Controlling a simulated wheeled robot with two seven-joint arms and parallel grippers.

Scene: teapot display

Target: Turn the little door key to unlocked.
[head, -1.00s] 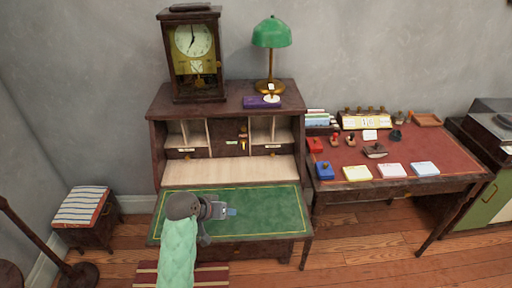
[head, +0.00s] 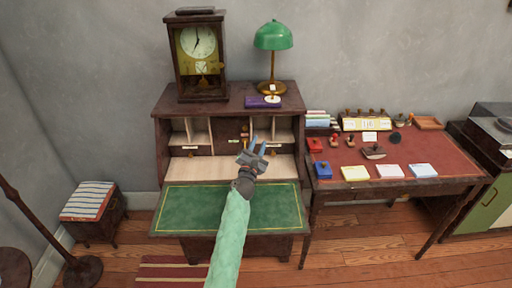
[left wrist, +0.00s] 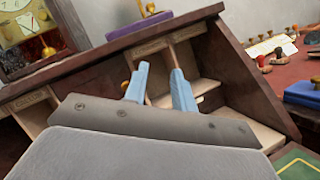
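The little brown door (head: 226,131) is in the middle of the writing desk's back, between pale pigeonholes. A small brass-coloured piece (head: 244,131), seemingly the key, is at the door's right side. A yellowish bit beside the left finger in the left wrist view (left wrist: 125,86) may be the same piece. The key's turn cannot be made out. My left gripper (head: 257,147) is open and empty in front of the desk's back, slightly right of and below the brass piece. Its two blue fingers (left wrist: 161,88) stand apart in the left wrist view. My right gripper is not in view.
A clock (head: 199,60), green lamp (head: 272,38) and purple box (head: 255,102) stand on the desk's top. The green writing surface (head: 190,209) is clear. The red-topped table (head: 440,155) at right holds stamps, pads and cards.

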